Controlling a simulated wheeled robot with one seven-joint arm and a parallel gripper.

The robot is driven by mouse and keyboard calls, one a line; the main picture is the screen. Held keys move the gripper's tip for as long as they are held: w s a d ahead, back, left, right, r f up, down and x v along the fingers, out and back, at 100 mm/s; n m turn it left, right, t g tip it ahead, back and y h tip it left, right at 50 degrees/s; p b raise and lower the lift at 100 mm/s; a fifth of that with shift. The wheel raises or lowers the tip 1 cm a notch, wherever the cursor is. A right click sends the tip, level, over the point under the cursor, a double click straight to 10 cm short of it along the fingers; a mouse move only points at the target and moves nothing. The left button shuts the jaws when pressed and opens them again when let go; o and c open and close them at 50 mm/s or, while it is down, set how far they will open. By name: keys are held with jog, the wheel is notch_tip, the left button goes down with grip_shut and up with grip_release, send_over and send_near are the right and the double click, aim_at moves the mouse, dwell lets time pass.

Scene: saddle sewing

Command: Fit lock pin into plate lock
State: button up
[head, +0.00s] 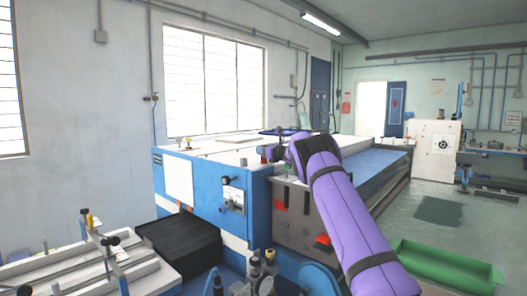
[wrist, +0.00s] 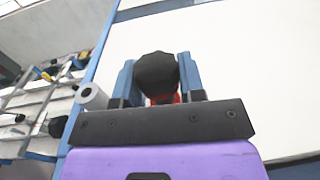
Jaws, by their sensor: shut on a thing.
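My gripper (wrist: 157,78) has its two blue fingers shut on a black knob, with red showing just beneath it; I take this to be the lock pin (wrist: 155,68). The pin's lower end is hidden behind the gripper. In the head view my gripper (head: 272,153) is small, at the end of the purple arm, over the top of the blue and white machine. I cannot pick out the plate lock in either view, nor tell whether the pin touches anything.
The machine's white top (wrist: 235,75) fills much of the wrist view. A grey hollow cylinder (wrist: 91,96) shows left of the gripper. A metal frame with clamps (head: 95,258) and a black box (head: 180,245) stand at the front left. A green bin (head: 445,268) stands on the floor at right.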

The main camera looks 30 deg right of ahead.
jog(key=shift+f, duration=0.2)
jog(key=o, duration=1.1)
